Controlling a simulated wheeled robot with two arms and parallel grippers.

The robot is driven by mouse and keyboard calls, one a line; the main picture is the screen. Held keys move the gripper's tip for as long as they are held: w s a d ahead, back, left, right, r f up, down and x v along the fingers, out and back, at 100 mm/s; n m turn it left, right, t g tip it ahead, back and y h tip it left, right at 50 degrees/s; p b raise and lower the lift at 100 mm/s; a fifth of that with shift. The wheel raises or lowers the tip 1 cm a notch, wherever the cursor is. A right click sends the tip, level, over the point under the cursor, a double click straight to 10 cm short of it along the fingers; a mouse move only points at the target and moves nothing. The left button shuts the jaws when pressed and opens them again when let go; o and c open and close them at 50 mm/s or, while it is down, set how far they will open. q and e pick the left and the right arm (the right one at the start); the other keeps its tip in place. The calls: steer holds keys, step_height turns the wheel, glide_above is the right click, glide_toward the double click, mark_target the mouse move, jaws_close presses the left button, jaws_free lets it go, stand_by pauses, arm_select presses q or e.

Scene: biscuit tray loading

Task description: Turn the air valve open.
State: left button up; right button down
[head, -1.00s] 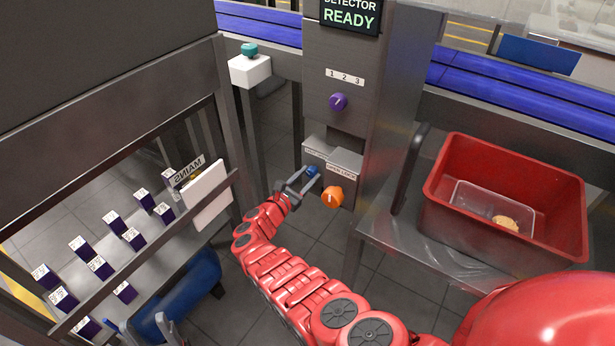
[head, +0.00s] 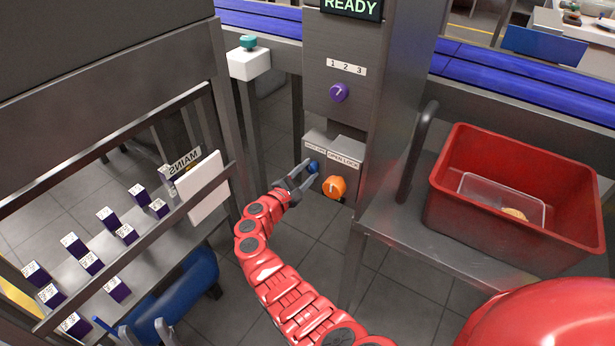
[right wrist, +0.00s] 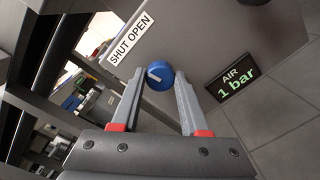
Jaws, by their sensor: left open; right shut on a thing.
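The air valve is a blue round knob (right wrist: 160,76) with a white pointer mark, under a label (right wrist: 131,38) reading SHUT OPEN. The pointer lies slanted across the knob's face. The knob also shows on the grey machine column in the head view (head: 313,167). My right gripper (right wrist: 159,80) is shut on the knob, one finger on each side of it. In the head view my right gripper (head: 306,177) reaches it from the lower left. My left gripper (head: 143,331) is open and empty at the lower left edge, partly cut off.
A display (right wrist: 232,84) reads AIR 1 bar. An orange knob (head: 334,187) sits just right of the blue one, and a purple knob (head: 339,92) above. A red crate (head: 515,235) stands right; a slatted rack with several purple boxes (head: 108,218) is left.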

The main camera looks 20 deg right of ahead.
steer(key=shift+f+m+b, duration=0.1)
steer(key=shift+m+b, duration=0.7)
steer(key=shift+m, duration=0.3)
steer(key=shift+c, duration=2.1)
jaws_free()
steer(key=p+v, duration=0.3)
steer(key=v, duration=1.4)
steer(key=shift+s+a+p, duration=0.2)
steer(key=shift+p, duration=0.2)
